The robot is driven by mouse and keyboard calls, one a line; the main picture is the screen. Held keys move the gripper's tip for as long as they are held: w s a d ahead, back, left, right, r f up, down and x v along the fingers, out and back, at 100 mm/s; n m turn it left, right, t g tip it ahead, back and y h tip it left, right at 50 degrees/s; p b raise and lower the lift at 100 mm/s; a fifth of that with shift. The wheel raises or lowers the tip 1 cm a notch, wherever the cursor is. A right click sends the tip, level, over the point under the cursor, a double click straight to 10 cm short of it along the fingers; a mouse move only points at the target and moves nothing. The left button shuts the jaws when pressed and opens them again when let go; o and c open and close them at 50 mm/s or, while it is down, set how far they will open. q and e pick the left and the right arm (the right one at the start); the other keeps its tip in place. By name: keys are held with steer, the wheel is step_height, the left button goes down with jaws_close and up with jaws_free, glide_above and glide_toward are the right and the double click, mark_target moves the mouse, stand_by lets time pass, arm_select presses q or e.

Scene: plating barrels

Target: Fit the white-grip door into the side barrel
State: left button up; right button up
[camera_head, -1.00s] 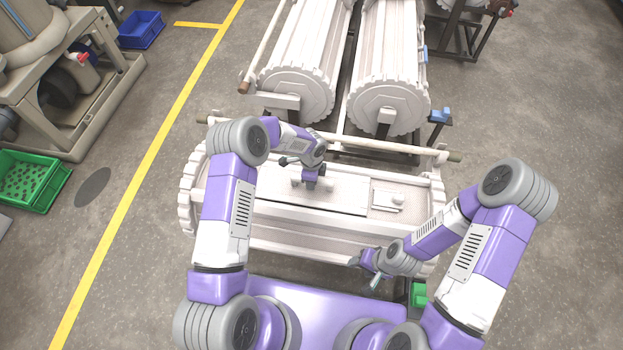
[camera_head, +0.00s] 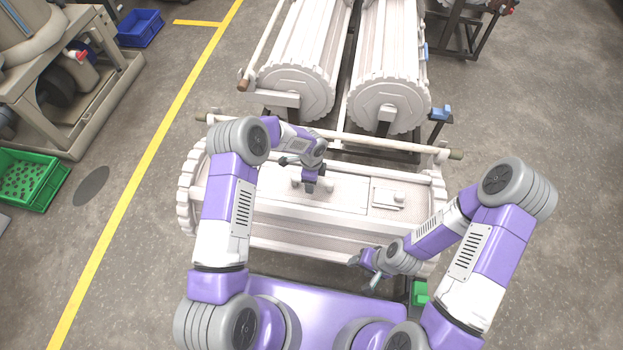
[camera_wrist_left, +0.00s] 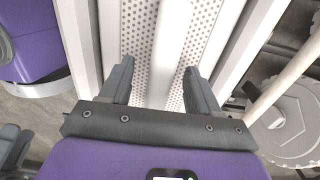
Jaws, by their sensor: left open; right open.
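The side barrel (camera_head: 300,237) lies crosswise in front of me, white and ribbed with toothed ends. The white-grip door (camera_head: 345,190) is a pale perforated panel lying in the barrel's upward-facing opening. Its edges look about level with the frame, but my left arm hides part of it. In the left wrist view, the white grip (camera_wrist_left: 171,50) runs between the fingers of my left gripper (camera_wrist_left: 158,72), which are open with gaps on both sides. My left gripper (camera_head: 310,188) is over the door in the head view. My right gripper (camera_head: 367,272) is open and empty at the barrel's near side.
A small plate with a white knob (camera_head: 388,197) sits on the barrel's top, right of the door. Two more white barrels (camera_head: 302,90) (camera_head: 388,100) stand behind. A green crate (camera_head: 45,200) and a blue crate (camera_head: 140,28) are at left.

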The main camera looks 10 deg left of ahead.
arm_select(q)
step_height(320, 180, up, 8)
steer(key=shift+f+p, duration=0.15)
steer(key=shift+p, duration=0.9)
steer(key=s+f+n, duration=0.1)
steer(key=s, duration=0.1)
steer(key=s+d+f+n+h, duration=0.1)
steer(key=s, duration=0.1)
steer(key=s+d+f+n+h, duration=0.1)
steer(key=s+n, duration=0.1)
steer(key=shift+s+f+g, duration=0.25)
steer(key=shift+s+g, duration=0.05)
steer(key=shift+s, duration=0.1)
steer(key=s+a+f+n+t+h+p, duration=0.1)
steer(key=s+n+h, duration=0.1)
steer(key=s+n, duration=1.4)
steer(key=s, duration=0.3)
steer(key=shift+a+f+n, duration=0.15)
steer(key=shift+f+n, duration=0.15)
steer(key=shift+n, duration=0.1)
arm_select(e)
step_height(320, 180, up, 3)
steer(key=shift+r, duration=0.15)
arm_select(q)
steer(key=shift+c, duration=0.3)
arm_select(e)
steer(key=shift+c, duration=0.3)
